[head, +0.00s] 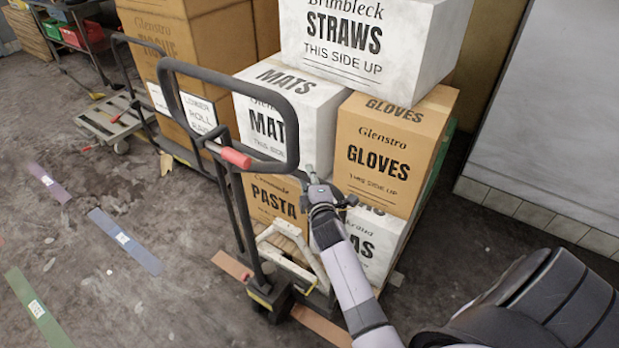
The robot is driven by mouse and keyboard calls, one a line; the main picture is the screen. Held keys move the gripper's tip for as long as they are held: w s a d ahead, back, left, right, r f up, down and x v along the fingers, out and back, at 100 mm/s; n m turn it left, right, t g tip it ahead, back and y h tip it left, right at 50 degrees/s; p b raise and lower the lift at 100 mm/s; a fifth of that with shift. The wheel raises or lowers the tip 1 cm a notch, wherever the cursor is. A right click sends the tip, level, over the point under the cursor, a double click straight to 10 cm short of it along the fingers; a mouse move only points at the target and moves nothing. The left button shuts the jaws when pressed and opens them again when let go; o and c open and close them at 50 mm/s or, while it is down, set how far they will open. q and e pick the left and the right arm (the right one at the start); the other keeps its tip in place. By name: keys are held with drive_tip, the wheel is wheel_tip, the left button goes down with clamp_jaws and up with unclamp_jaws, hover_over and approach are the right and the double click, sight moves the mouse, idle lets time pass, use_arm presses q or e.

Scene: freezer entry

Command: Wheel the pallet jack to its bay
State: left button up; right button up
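The pallet jack (237,190) stands upright near the middle of the head view, with a black loop handle, a red lever and a dark wheeled foot on the floor. Stacked cartons, including a white MATS box (290,110) and a brown GLOVES box (392,150), stand right behind it. My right gripper (312,178) is in front of the cartons, just right of the handle loop's lower corner. It looks apart from the handle, but contact cannot be made out. Its fingers are too small to read. My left gripper is out of view.
A second black handle (118,70) stands behind by more brown cartons. A low trolley (112,118) is at the upper left. Tape strips mark the floor: purple (48,183), blue (125,241), green (37,308). Open floor lies left; a grey wall panel (560,110) is right.

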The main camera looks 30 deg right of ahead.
clamp_jaws()
drive_tip(key=shift+a, duration=0.1)
idle(0.4)
